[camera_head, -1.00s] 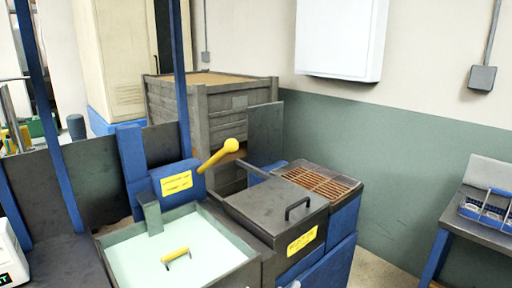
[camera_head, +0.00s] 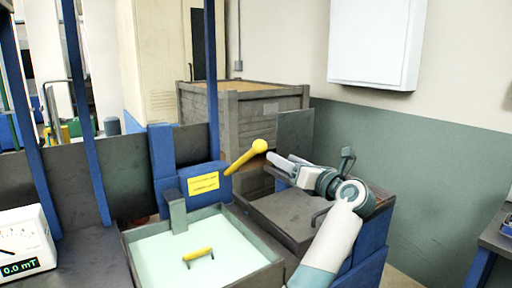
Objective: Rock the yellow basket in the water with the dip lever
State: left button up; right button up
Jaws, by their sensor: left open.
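The dip lever (camera_head: 243,158) is a yellow bar with a round knob, slanting up to the right from a blue housing (camera_head: 185,168). The basket's yellow handle (camera_head: 198,253) stands out of the pale green water in the tank (camera_head: 268,276); the rest of the basket is hidden under the water. My left gripper (camera_head: 279,160) is open, with its pale fingers pointing left, just right of and slightly below the lever knob. A gap seems to separate them; contact cannot be told. My right gripper is out of view.
A dark lidded box (camera_head: 282,215) stands right of the tank, partly behind my left arm. A grey crate (camera_head: 245,118) is behind the lever. A white meter (camera_head: 22,243) sits at the left, and a wall cabinet (camera_head: 375,42) hangs at upper right.

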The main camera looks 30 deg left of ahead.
aim_at(256, 144)
pick_arm(q)
jog(key=shift+d+r+n+h, duration=0.1)
jog(key=shift+n+h, duration=0.2)
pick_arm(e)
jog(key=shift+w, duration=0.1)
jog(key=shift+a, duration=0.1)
pick_arm(q)
jog(key=p+x, duration=0.4)
jog(key=x, duration=1.2)
jog(key=shift+s+r+p, duration=0.1)
jog(key=shift+s+p, duration=0.05)
jog(key=shift+p, duration=0.2)
jog(key=shift+x, duration=0.8)
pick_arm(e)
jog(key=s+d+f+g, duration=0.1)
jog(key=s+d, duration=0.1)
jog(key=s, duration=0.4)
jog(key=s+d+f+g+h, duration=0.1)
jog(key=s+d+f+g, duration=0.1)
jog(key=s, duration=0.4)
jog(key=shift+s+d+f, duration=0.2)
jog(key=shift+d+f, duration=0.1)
